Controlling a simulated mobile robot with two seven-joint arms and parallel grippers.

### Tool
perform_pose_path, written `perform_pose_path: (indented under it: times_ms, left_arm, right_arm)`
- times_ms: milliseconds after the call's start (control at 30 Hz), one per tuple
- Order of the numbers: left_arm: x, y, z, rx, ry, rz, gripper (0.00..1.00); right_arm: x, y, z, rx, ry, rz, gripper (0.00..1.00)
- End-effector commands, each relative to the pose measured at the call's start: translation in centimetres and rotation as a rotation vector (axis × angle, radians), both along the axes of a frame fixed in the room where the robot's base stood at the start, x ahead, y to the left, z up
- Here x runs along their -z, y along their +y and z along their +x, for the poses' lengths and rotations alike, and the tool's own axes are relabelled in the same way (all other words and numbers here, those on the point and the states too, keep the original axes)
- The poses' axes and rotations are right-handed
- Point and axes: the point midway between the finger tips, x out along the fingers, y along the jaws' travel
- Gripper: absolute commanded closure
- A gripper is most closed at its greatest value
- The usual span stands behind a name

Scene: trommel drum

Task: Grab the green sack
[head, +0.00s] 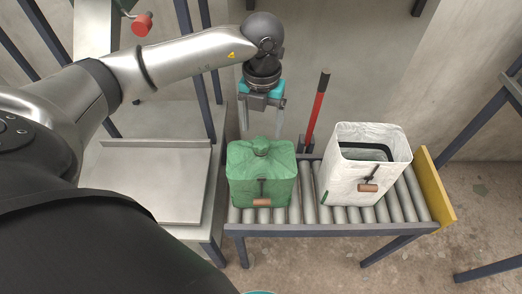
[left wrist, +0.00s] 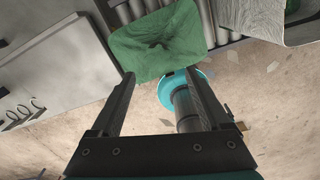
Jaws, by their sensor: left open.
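The green sack (head: 262,185) stands upright, closed with a tied knot on top, on the left part of the roller conveyor. It has a brown tag on its front. My left gripper (head: 263,130) is open and empty, fingers pointing down, just above and behind the sack's knot, apart from it. In the left wrist view the green sack (left wrist: 165,42) fills the top middle, beyond the open left fingertips (left wrist: 160,76). My right gripper does not show.
An open white sack (head: 340,180) with a brown tag stands to the right on the rollers (head: 308,205). A red-handled tool (head: 317,110) stands behind, between the sacks. A yellow end plate (head: 435,188) closes the conveyor's right end. A flat metal table (head: 150,180) lies left.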

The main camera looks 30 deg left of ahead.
Motion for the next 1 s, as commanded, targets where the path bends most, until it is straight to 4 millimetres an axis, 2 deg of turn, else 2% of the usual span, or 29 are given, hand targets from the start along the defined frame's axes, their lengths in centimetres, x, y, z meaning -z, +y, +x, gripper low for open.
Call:
perform_pose_path:
  times_ms: [100, 267, 600, 867, 1000]
  left_arm:
    - [1.5, -0.1, 0.0, 0.000, 0.002, -0.002, 0.20]
    - [2.4, 0.0, 0.0, 0.002, 0.001, -0.001, 0.20]
    - [6.9, 0.4, 0.2, 0.002, -0.001, -0.003, 0.20]
    - [7.2, 0.4, 0.2, 0.002, -0.002, -0.001, 0.20]
    - [7.1, 0.4, 0.2, 0.002, -0.003, -0.002, 0.33]
  right_arm:
    - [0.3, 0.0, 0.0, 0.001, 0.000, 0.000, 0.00]
    - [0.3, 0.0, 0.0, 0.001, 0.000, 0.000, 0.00]
    - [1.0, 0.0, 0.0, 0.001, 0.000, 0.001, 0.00]
    - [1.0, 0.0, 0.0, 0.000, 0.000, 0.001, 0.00]
    - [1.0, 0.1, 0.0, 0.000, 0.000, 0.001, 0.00]
